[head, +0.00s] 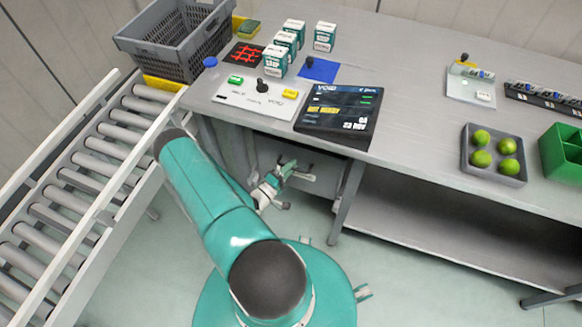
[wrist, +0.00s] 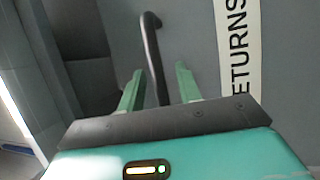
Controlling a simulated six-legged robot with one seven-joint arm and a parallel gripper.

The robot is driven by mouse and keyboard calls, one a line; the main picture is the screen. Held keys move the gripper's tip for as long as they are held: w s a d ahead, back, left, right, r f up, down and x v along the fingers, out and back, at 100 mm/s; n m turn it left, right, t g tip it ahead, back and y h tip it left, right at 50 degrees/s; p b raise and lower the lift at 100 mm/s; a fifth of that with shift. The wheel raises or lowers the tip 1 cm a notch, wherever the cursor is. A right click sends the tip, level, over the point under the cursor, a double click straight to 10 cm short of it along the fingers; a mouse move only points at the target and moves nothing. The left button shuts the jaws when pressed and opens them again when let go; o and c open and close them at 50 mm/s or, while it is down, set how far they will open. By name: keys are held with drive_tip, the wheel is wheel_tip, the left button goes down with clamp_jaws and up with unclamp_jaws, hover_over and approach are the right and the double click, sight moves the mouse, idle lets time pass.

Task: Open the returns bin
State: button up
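A dark bar handle (wrist: 151,45) stands out from this front, left of the label. My gripper (wrist: 160,72) is open, with one green finger on each side of the handle in the picture. I cannot tell whether either finger touches it. In the head view my gripper (head: 281,186) is low, below the counter's front edge.
The counter (head: 420,115) overhangs my gripper. A counter leg (head: 346,197) and lower shelf (head: 430,225) stand to the right. A roller conveyor (head: 85,185) is at left.

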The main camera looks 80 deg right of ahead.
drive_tip(key=shift+d, duration=0.15)
clamp_jaws()
